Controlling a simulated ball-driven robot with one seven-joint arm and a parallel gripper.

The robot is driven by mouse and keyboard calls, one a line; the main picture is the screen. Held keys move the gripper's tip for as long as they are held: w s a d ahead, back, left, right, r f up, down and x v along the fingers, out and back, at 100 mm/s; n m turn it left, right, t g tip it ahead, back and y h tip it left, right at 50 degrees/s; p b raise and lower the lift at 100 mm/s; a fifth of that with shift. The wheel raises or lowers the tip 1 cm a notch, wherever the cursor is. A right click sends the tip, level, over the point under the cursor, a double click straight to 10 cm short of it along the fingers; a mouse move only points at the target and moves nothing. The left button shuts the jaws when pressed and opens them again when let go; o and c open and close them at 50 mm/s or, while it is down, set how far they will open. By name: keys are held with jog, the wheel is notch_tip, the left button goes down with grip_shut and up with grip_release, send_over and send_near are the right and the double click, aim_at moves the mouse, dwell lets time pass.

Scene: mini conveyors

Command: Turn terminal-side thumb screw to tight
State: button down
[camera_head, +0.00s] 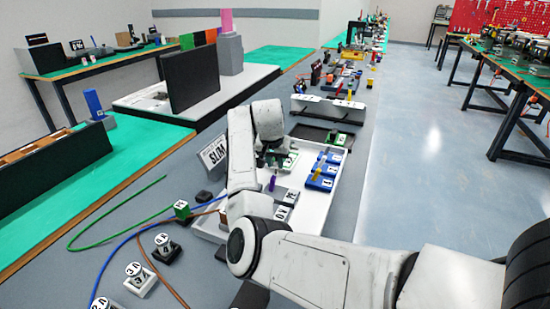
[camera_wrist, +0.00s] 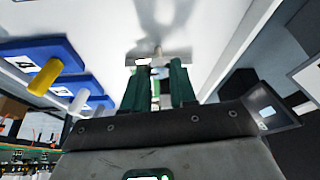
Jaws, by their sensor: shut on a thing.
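My gripper (camera_wrist: 157,74) points at a white surface in the wrist view, its two dark green fingers close together on a small pale screw-like part (camera_wrist: 158,56). This looks like the thumb screw, standing at a grey metal plate (camera_wrist: 178,57). The fingers hide most of it, so I cannot tell how far it is turned. In the head view my gripper (camera_head: 274,157) is over the far left part of the white tray (camera_head: 341,196), and the screw is hidden there.
Blue blocks (camera_head: 322,172) stand right of my gripper; in the wrist view one blue block (camera_wrist: 36,50) carries a yellow peg (camera_wrist: 45,76). A purple peg (camera_head: 272,183) and grey labelled blocks (camera_head: 286,197) are nearer. A "SLIM" sign (camera_head: 214,153) stands left.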

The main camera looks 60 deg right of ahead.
jog(key=n+p, duration=0.1)
jog(key=p, duration=0.1)
jog(key=n+t+p, duration=0.1)
jog(key=n+p, duration=0.1)
jog(key=p, duration=0.1)
jog(key=shift+s+d+r+y, duration=0.1)
jog(key=shift+s+r+y, duration=0.1)
jog(key=shift+r+y, duration=0.15)
jog(key=n+p, duration=0.2)
jog(key=n+t+y+p, duration=0.1)
jog(key=n+p, duration=0.1)
jog(key=p, duration=0.1)
jog(key=shift+s+d+f+n, duration=0.1)
jog(key=shift+s+d+n, duration=0.1)
jog(key=shift+n, duration=0.2)
jog(key=n, duration=0.1)
jog(key=n+t+y+p, duration=0.1)
jog(key=n, duration=0.1)
jog(key=shift+d+f+n+p, duration=0.15)
jog(key=shift+n+p, duration=0.15)
jog(key=n+y, duration=0.2)
jog(key=n, duration=0.2)
jog(key=shift+d+f, duration=0.1)
jog(key=shift+d, duration=0.05)
jog(key=shift+n, duration=0.3)
jog(key=shift+w, duration=0.1)
jog(key=c, duration=0.9)
grip_release()
